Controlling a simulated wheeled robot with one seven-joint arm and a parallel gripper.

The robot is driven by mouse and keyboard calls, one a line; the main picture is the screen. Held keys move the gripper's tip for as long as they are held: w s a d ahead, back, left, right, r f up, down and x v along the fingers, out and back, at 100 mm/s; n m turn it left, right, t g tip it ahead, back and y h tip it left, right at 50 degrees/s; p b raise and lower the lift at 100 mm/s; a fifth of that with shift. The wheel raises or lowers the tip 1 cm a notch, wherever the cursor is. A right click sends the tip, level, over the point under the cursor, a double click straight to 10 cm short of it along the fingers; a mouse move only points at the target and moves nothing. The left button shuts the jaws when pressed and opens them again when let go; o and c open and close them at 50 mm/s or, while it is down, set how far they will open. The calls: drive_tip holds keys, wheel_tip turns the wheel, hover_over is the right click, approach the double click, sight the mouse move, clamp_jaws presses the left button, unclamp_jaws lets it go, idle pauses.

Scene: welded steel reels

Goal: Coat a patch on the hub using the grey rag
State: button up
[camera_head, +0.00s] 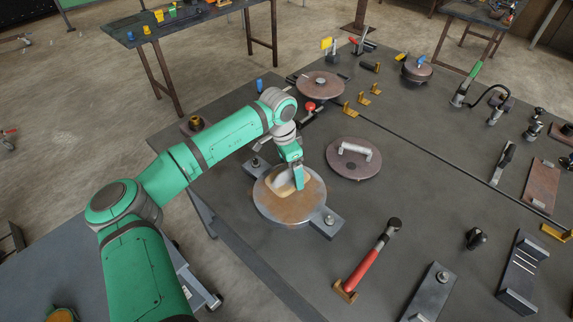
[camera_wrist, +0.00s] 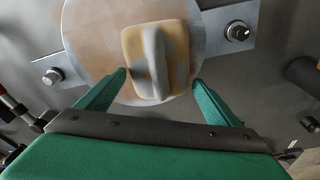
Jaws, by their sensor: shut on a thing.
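The hub (camera_head: 308,208) is a round metal disc with a tan, brownish face, lying on a grey bar with bolts at its ends. In the wrist view the hub (camera_wrist: 88,40) fills the upper middle. A rounded beige patch (camera_wrist: 178,38) with grey smears sits on its face. The grey rag (camera_wrist: 157,62) shows as a narrow upright grey shape over the patch, between my fingers. My gripper (camera_head: 295,178) is shut on the rag, low over the hub; its green fingers (camera_wrist: 158,78) also show in the wrist view. Whether the rag touches the patch cannot be told.
A brown disc with a pale handle (camera_head: 354,168) lies just right of the hub. A red-handled tool (camera_head: 368,265) lies in front to the right. Another brown disc (camera_head: 320,86) stands behind. Bare tabletop (camera_head: 260,245) lies in front of the hub.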

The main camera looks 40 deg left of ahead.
drive_tip(key=shift+s+d+f, duration=0.1)
drive_tip(key=shift+s+d, duration=0.05)
drive_tip(key=shift+d, duration=1.45)
drive_tip(key=shift+s+d+f, duration=0.1)
drive_tip(key=shift+d, duration=1.45)
drive_tip(key=shift+s+d+r, duration=0.1)
drive_tip(key=shift+s+d, duration=0.05)
drive_tip(key=shift+d, duration=1.45)
drive_tip(key=shift+s+d, duration=0.15)
drive_tip(key=shift+d, duration=1.4)
drive_tip(key=shift+r, duration=0.15)
drive_tip(key=shift+r, duration=2.9)
drive_tip(key=shift+r, duration=1.5)
drive_tip(key=shift+w, duration=0.1)
